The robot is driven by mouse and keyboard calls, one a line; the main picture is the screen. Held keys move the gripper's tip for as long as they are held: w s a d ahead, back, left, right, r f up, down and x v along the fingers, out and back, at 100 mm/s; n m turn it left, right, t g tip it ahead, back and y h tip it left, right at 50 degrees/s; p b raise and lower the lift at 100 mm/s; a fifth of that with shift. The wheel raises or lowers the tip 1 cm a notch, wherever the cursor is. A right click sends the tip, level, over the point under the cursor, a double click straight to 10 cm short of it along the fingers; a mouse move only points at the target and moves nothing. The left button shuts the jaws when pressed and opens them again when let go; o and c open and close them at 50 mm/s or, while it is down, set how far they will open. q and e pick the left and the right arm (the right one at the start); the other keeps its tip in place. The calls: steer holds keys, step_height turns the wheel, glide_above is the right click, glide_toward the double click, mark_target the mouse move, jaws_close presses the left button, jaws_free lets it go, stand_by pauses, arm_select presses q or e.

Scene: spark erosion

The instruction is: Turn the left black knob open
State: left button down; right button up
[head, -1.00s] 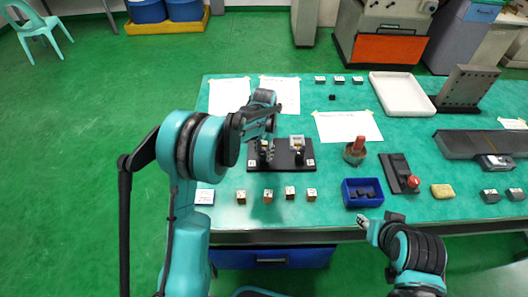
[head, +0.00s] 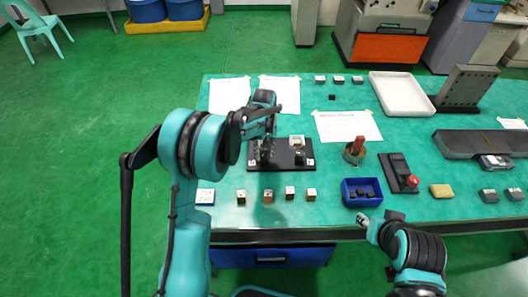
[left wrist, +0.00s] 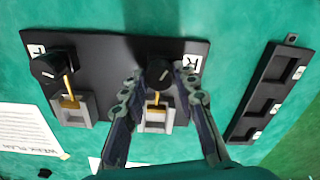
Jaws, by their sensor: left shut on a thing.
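A black board (head: 282,166) on the green table carries two black knobs, each with a brass stem and a grey block beside it. The left black knob (left wrist: 159,75) shows in the left wrist view between the fingers of my left gripper (left wrist: 162,80). The gripper is shut on this knob, one finger on each side. In the head view my left gripper (head: 264,148) is over the left half of the board and largely hides the knob. The other knob (left wrist: 47,68) stands free; in the head view it is on the right (head: 299,157). My right gripper (head: 364,221) is near the table's front edge, too small to read.
A dark slotted rack (left wrist: 270,90) lies beside the board in the left wrist view. Several small blocks (head: 268,196) stand in front of the board. A blue bin (head: 348,198) and a round holder with a red-handled piece (head: 356,148) are to the right.

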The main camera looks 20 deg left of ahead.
mark_target(264, 154)
arm_select(q)
steer(key=n, duration=0.5)
steer(key=shift+n, duration=0.4)
stand_by(0.3)
steer(key=c, duration=1.2)
jaws_free()
steer(key=shift+o, duration=0.2)
step_height(264, 154, up, 12)
